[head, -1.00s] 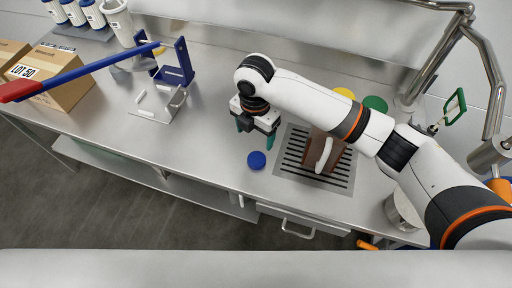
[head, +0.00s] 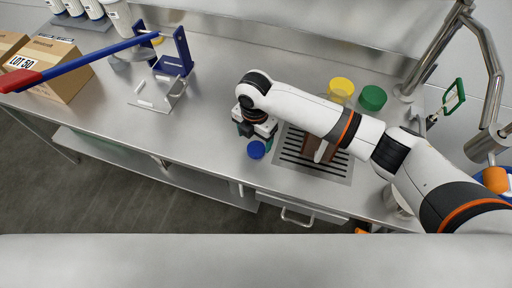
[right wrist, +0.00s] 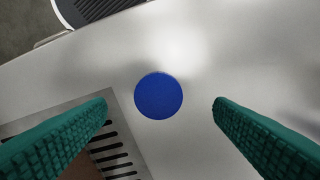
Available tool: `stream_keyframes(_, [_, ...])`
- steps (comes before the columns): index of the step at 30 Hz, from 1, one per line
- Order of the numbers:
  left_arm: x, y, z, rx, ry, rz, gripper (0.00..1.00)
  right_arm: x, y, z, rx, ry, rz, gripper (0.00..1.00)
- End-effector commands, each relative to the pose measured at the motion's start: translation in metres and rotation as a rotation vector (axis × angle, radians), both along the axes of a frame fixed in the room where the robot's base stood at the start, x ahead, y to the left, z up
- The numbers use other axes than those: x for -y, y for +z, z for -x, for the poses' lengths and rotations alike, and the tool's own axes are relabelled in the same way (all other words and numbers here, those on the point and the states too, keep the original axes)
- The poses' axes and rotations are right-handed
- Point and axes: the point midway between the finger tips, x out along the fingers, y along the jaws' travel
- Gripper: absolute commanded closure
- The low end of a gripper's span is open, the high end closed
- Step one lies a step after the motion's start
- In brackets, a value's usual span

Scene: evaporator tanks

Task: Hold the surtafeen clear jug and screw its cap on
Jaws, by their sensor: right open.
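A round blue cap (head: 256,150) lies flat on the steel counter, left of a slotted drain grate. A brown jug (head: 309,147) with a pale handle is on the grate, partly hidden by my right arm; whether it is upright is unclear. My right gripper (head: 255,136) points down close above the cap, open and empty. In the right wrist view, its green fingers (right wrist: 160,103) are spread wide, with the cap (right wrist: 158,96) between their tips, apart from both. My left gripper is not in view.
The drain grate (head: 290,163) lies right of the cap. Yellow (head: 341,88) and green (head: 373,97) round lids stand behind my arm. A blue bracket (head: 181,52) with a long red-ended lever (head: 85,66) and boxes (head: 58,80) are left. The counter between is clear.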

Motion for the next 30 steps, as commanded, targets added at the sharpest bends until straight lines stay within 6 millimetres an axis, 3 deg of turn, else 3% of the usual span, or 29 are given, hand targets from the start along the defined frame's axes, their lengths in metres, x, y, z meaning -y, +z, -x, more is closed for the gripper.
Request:
stream_keyframes(7, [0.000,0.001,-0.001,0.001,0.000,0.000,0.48,0.000,-0.005,0.000,-0.002,0.000,0.001,0.24])
stream_keyframes(18, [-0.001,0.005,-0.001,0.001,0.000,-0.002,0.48,0.003,-0.051,0.000,0.000,0.000,0.001,0.24])
stream_keyframes(28, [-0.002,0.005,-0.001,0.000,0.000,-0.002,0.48,0.002,-0.052,0.000,0.001,0.000,0.001,0.24])
stream_keyframes(30, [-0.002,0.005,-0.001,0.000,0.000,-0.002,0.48,0.002,-0.052,0.000,0.001,0.000,0.001,0.32])
